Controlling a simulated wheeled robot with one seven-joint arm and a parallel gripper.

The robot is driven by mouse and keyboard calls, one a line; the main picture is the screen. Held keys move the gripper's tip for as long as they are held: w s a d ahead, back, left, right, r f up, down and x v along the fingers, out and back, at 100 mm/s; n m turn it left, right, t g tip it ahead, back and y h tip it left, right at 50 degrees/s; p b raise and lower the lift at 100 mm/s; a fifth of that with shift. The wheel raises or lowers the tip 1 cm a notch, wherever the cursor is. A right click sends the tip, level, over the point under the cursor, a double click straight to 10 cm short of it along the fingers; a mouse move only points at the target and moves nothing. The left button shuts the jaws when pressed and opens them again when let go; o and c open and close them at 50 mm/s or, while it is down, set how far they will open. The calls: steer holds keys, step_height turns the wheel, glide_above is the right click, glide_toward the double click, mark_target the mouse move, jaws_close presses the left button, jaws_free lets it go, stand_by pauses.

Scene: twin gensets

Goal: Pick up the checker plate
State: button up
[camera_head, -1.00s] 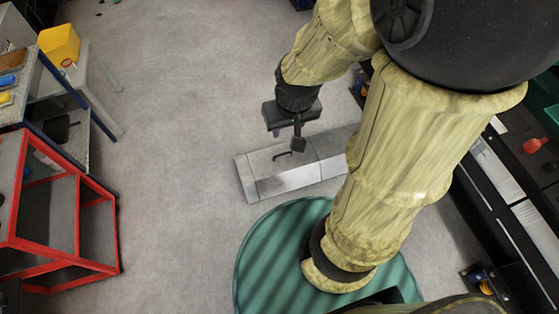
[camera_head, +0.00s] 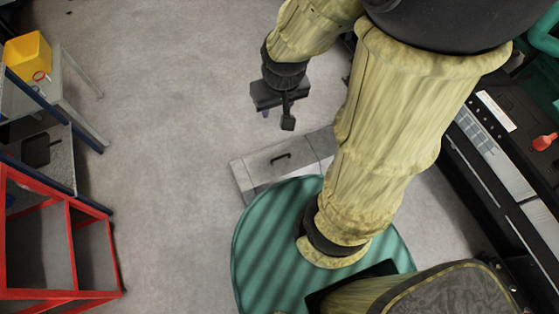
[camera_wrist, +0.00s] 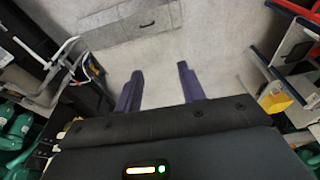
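A flat grey plate with a small dark bar handle (camera_head: 262,172), which I take to be the checker plate, lies in a grey strip on the floor. My arm and base cover part of the strip in the head view. In the wrist view the plate (camera_wrist: 118,28) is at the top, its handle clear of the fingers. My gripper (camera_head: 289,123) hangs above the floor, beyond the plate in the head view, and does not touch it. The wrist view shows its two fingers (camera_wrist: 160,72) apart with only floor between them.
A red frame shelf (camera_head: 68,240) and a grey table (camera_head: 75,105) with a yellow box (camera_head: 27,55) stand at the left. Dark equipment with a panel (camera_head: 495,145) runs along the right. The floor left of the plate is clear.

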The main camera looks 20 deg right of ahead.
steer(key=w+d+f+n+t+h+b, duration=0.1)
steer(key=w+d+f+n+b, duration=0.3)
steer(key=f+b, duration=0.75)
steer(key=w+d+f+n+t+h+b, duration=0.15)
steer(key=w+f+n+b, duration=0.35)
steer(key=f, duration=1.4)
steer(key=w+d+f+n+t+h+b, duration=0.1)
steer(key=w+d+f+n+b, duration=0.3)
steer(key=f+b, duration=0.85)
steer(key=w+d+f+n+t+h+b, duration=0.1)
steer(key=d+f+n+b, duration=0.15)
steer(key=f, duration=0.55)
steer(key=d+f+n+t+b, duration=0.1)
steer(key=f+n+b, duration=0.2)
steer(key=f, duration=0.6)
steer(key=w+d+f+n+t+h+b, duration=0.1)
steer(key=f+n+t+b, duration=0.15)
steer(key=f, duration=0.55)
steer(key=n+t+y+b, duration=0.3)
steer(key=n+b, duration=0.9)
steer(key=n, duration=0.1)
glide_toward(292, 168)
step_height(292, 168, up, 6)
steer(key=s, duration=0.2)
steer(key=shift+w+a+f, duration=0.1)
steer(key=shift+w+a, duration=0.05)
steer(key=shift+w, duration=0.05)
